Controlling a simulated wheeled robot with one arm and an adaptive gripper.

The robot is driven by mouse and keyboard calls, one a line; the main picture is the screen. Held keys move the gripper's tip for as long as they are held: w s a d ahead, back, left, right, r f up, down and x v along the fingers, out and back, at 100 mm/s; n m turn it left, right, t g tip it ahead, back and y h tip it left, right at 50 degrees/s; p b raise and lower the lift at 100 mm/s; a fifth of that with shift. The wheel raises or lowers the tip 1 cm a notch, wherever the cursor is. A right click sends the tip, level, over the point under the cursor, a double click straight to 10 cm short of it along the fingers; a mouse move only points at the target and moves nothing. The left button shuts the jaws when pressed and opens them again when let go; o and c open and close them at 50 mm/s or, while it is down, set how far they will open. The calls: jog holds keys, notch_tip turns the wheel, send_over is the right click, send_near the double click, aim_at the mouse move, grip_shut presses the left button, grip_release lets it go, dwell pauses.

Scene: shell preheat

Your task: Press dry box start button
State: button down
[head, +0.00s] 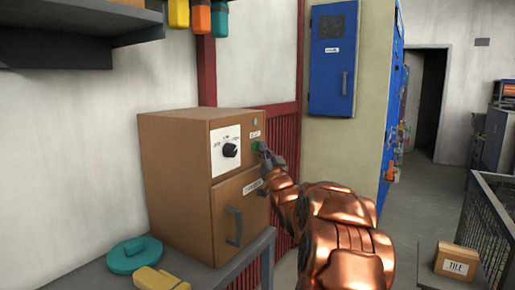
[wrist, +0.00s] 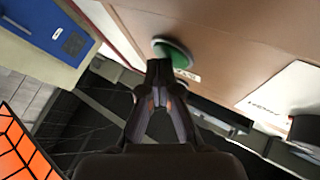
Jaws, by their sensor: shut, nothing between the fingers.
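The dry box (head: 175,165) is a brown cabinet on a grey bench, with a black dial (head: 230,150) on a white panel and a door with a grey handle. Its green start button (head: 256,146) sits at the upper right of the front; the button (wrist: 178,54) also shows in the wrist view, beside a small label. My gripper (head: 264,149) is shut and empty, its tips at the button. In the wrist view the gripper tips (wrist: 159,68) overlap the button's lower left edge. I cannot tell whether they touch it, or whether the button is pushed in.
A teal lidded item (head: 134,256) and a yellow item (head: 160,279) lie on the bench in front of the box. A blue wall cabinet (head: 333,58) hangs behind. A mesh-sided cart (head: 490,215) and a box labelled TILE (head: 456,262) are at right. Open floor leads to a doorway.

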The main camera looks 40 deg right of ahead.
jog(key=shift+w, duration=0.15)
dwell(0.5)
jog(key=shift+s+d, duration=0.2)
jog(key=shift+s, duration=0.6)
jog(key=shift+s+d+b, duration=0.15)
jog(key=shift+s+d, duration=0.1)
jog(key=shift+s, duration=0.55)
jog(key=shift+s+d+b, duration=0.1)
jog(key=shift+s+d, duration=0.15)
jog(key=shift+s, duration=0.55)
jog(key=shift+s+d+b, duration=0.15)
jog(key=shift+s+d, duration=0.1)
jog(key=shift+s, duration=0.55)
